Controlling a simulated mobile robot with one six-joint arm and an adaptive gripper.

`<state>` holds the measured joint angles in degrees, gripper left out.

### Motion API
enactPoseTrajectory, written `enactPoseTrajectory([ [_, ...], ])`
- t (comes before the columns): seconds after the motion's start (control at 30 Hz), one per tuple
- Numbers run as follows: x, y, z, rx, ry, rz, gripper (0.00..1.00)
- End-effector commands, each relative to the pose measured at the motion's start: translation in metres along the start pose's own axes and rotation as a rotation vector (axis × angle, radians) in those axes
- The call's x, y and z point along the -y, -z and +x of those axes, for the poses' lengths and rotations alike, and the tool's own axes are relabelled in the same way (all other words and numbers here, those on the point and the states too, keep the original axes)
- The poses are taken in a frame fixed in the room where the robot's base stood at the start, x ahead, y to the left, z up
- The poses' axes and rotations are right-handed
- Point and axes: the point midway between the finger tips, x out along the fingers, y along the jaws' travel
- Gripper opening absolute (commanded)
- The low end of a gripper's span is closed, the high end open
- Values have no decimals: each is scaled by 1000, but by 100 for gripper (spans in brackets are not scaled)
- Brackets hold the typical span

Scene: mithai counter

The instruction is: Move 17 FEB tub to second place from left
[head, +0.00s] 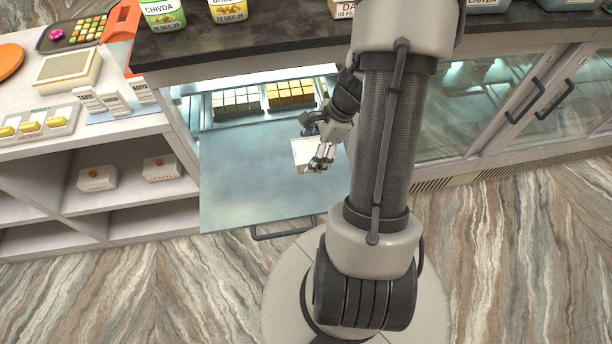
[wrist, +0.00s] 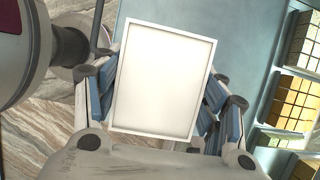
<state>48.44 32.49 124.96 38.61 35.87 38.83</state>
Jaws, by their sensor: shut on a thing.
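My gripper (head: 322,163) is shut on a white rectangular tub (head: 303,153), in front of the open display case. In the wrist view the tub (wrist: 163,80) shows its pale, rimmed top face, with the blue-padded fingers (wrist: 160,92) on its two sides. No label or date can be read on it. On the dark counter stand a green CHIVDA tub (head: 163,14) dated 16 DEC 25, a yellow tub (head: 228,10) dated 12 DEC, and a tub dated 09 FEB (head: 344,9), partly hidden by my arm. No 17 FEB date is legible.
The case's door panel (head: 250,190) hangs open below my gripper, its handle (head: 285,230) low. Inside are trays of pale sweets (head: 236,104) and yellow sweets (head: 290,93). More tubs (head: 487,5) stand at the counter's right. White shelves (head: 120,204) hold boxes at left.

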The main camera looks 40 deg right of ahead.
Motion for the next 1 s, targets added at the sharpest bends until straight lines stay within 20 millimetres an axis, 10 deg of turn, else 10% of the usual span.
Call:
enactPoseTrajectory([
  [0.3,0,31,77,1,-2,2,38],
  [1.0,1,53,129,0,3,1,38],
])
